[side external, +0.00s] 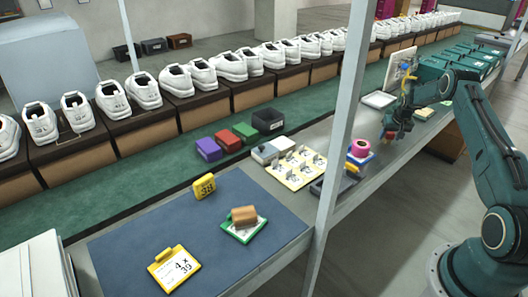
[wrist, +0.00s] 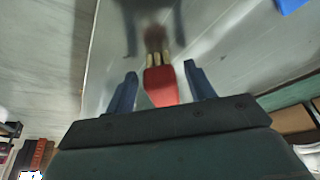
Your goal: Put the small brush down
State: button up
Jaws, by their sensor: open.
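The small brush, with a red handle (wrist: 160,85) and pale and brownish parts beyond it, lies between my fingers in the wrist view. My gripper (wrist: 160,88) is open, with a blue finger on each side of the brush and a visible gap on both sides. In the side external view my gripper (side external: 391,134) is low over the grey bench at the right, with a small red part of the brush (side external: 387,136) showing at its tip. I cannot tell whether the brush touches the bench.
A pink roll (side external: 360,148) on a blue-edged holder stands close left of my gripper. A yellow tray of small parts (side external: 297,167) and a dark tray (side external: 333,185) are nearby. A white panel (side external: 401,66) stands behind. White shoes line the conveyor.

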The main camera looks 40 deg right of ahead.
jog(key=shift+r, duration=0.1)
jog(key=v, duration=1.2)
jog(key=shift+r, duration=0.1)
dwell(0.7)
jog(key=a+r+n+t+y, duration=0.1)
jog(key=a+r+n, duration=0.1)
jog(key=a+r, duration=1.05)
jog(key=a+r+n, duration=0.2)
jog(key=a+r, duration=0.7)
jog(key=a, duration=0.6)
jog(key=s+a+r+n+t, duration=0.1)
jog(key=s+a+r, duration=0.1)
jog(key=s+a, duration=0.35)
jog(key=s+a+r+n, duration=0.1)
jog(key=s+a+r, duration=0.2)
jog(key=a, duration=0.5)
jog(key=s+a+f+n+y, duration=0.2)
jog(key=s+a, duration=0.7)
jog(key=s, duration=0.5)
jog(key=shift+s+f+n, duration=0.4)
jog(key=shift+f+n, duration=0.1)
jog(key=shift+f, duration=0.05)
